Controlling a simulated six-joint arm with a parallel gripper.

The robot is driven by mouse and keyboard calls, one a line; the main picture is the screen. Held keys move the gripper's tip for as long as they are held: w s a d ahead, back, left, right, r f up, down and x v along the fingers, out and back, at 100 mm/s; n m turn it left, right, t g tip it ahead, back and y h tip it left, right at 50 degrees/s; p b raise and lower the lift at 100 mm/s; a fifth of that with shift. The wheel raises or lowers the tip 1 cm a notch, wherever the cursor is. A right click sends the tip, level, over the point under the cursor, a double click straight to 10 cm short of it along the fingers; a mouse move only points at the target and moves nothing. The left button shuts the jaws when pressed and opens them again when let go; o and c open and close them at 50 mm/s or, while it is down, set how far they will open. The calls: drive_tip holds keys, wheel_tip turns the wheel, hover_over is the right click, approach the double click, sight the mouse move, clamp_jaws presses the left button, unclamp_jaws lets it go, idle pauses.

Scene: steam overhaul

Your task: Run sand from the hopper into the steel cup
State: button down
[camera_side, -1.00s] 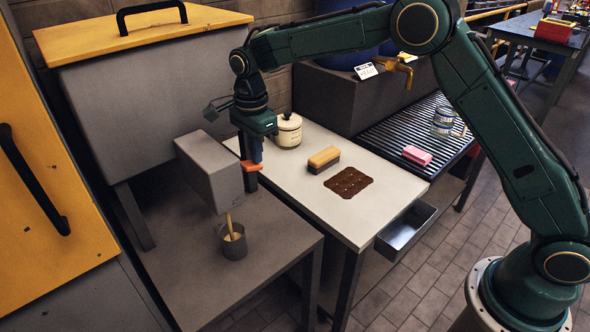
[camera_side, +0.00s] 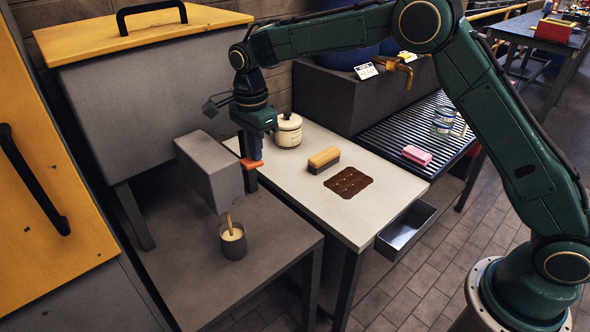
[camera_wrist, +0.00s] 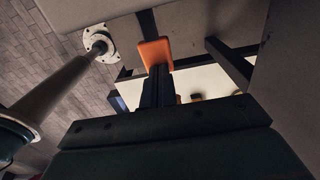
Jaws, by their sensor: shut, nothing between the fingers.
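The hopper (camera_side: 165,95) is a large grey bin with a yellow lid at the left. Its grey box-shaped spout (camera_side: 208,170) hangs over the steel cup (camera_side: 233,247). A thin stream of sand (camera_side: 229,222) falls from the spout into the upright cup, and pale sand shows inside near the rim. My gripper (camera_side: 251,158) points down beside the spout's right side, shut and empty. An orange piece (camera_side: 251,164) is at its fingertips, also in the wrist view (camera_wrist: 155,53); I cannot tell whether it is a lever.
The cup stands on a low grey table (camera_side: 190,285). An open drawer (camera_side: 405,230) sticks out from the bench. A pink block (camera_side: 417,155) lies farther right.

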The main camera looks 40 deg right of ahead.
drive_tip(key=shift+r, duration=0.35)
idle(0.3)
wheel_tip(320, 180, up, 14)
drive_tip(key=d, duration=0.1)
idle(0.6)
drive_tip(key=shift+d+r, duration=0.1)
drive_tip(key=shift+d, duration=0.05)
idle(0.3)
